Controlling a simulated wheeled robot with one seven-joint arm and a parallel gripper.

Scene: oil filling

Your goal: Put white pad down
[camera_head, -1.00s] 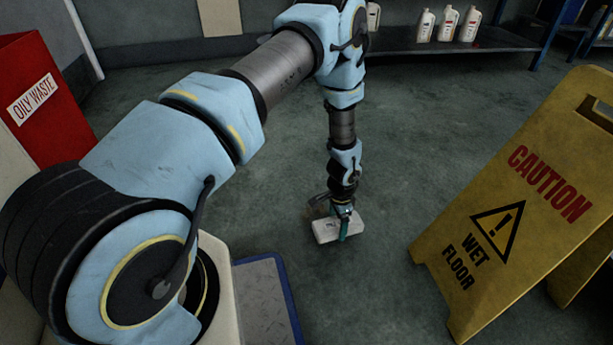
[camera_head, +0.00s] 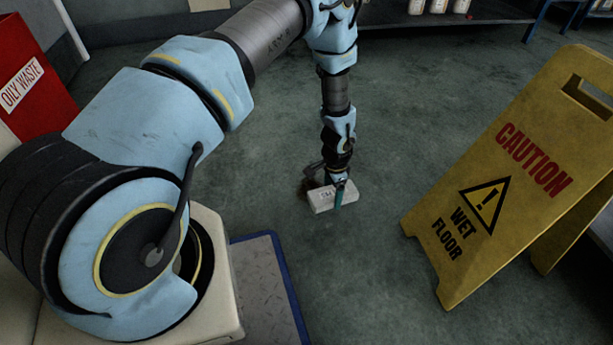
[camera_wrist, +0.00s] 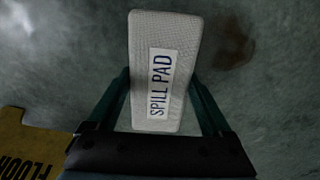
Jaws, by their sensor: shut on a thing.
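The white pad (camera_head: 322,200) is a small block at the end of my arm, low over or on the green-grey floor; I cannot tell whether it touches. In the wrist view the pad (camera_wrist: 163,30) carries a label reading "SPILL PAD" and lies lengthwise between my two green fingers. My gripper (camera_head: 338,194) is shut on the pad and points down. It also shows in the wrist view (camera_wrist: 162,92), with a finger along each side of the pad. A dark brown stain (camera_wrist: 232,45) shows on the floor beside the pad; it is partly hidden in the head view.
A yellow wet-floor sign (camera_head: 500,190) stands to the right. A red oily-waste bin (camera_head: 32,85) is at the left. A shelf with white bottles (camera_head: 437,5) is at the back. The floor around the pad is open.

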